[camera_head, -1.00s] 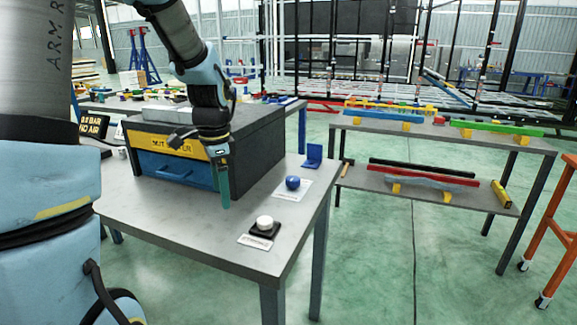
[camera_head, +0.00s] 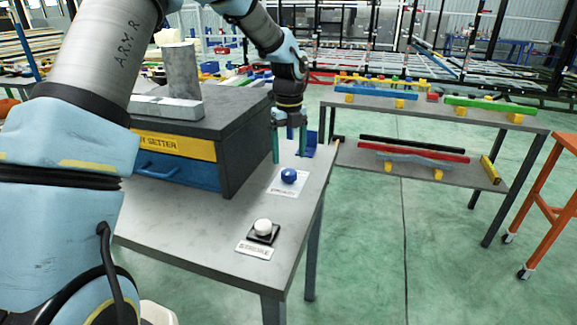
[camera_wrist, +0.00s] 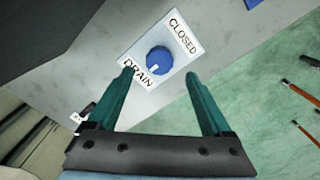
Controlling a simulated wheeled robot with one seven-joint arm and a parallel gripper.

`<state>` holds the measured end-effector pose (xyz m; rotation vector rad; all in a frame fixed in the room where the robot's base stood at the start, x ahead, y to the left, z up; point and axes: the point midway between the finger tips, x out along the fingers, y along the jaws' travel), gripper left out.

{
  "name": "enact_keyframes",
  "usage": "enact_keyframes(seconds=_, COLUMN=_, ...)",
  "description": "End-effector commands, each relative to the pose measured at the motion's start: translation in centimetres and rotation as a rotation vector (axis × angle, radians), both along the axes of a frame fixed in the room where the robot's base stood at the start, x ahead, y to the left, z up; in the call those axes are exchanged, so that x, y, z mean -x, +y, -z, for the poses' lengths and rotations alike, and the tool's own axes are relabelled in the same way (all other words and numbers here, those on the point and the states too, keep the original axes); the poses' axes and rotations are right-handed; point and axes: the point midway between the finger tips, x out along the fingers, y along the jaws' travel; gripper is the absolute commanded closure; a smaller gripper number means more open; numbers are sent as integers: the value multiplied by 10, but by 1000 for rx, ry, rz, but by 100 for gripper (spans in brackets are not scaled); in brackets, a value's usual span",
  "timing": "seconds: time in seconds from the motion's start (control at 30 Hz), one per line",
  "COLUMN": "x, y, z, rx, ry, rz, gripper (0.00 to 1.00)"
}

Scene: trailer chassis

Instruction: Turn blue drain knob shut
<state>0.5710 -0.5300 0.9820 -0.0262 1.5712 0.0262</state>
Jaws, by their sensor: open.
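The blue drain knob (camera_head: 288,175) sits on a white label plate (camera_head: 275,189) near the right edge of the grey table. In the wrist view the knob (camera_wrist: 158,61) lies between the words DRAIN and CLOSED, with a small pale mark on its lower side, toward DRAIN. My gripper (camera_head: 289,158) is open, its two green fingers pointing down just behind the knob in the head view. In the wrist view my gripper (camera_wrist: 160,72) has its fingers spread to either side of the knob's lower edge. I cannot tell whether either finger touches it.
A white knob (camera_head: 263,227) on a black base stands nearer the table's front. A dark cabinet (camera_head: 243,150) with a yellow strip and blue drawer stands left of the gripper. A blue bracket (camera_head: 308,146) stands behind. A shelf rack (camera_head: 430,120) is to the right.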

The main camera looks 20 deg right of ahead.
Motion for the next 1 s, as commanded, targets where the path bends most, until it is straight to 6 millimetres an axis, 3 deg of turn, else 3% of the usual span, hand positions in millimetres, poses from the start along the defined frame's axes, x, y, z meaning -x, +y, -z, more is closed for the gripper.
enact_keyframes(seconds=0.3, x=1, y=0, z=48, rx=-1, ry=2, rz=1, gripper=16)
enact_keyframes(seconds=0.73, x=0, y=0, z=58, rx=0, ry=0, rz=-1, gripper=16)
enact_keyframes(seconds=1.0, x=0, y=0, z=58, rx=0, ry=0, rz=-2, gripper=46)
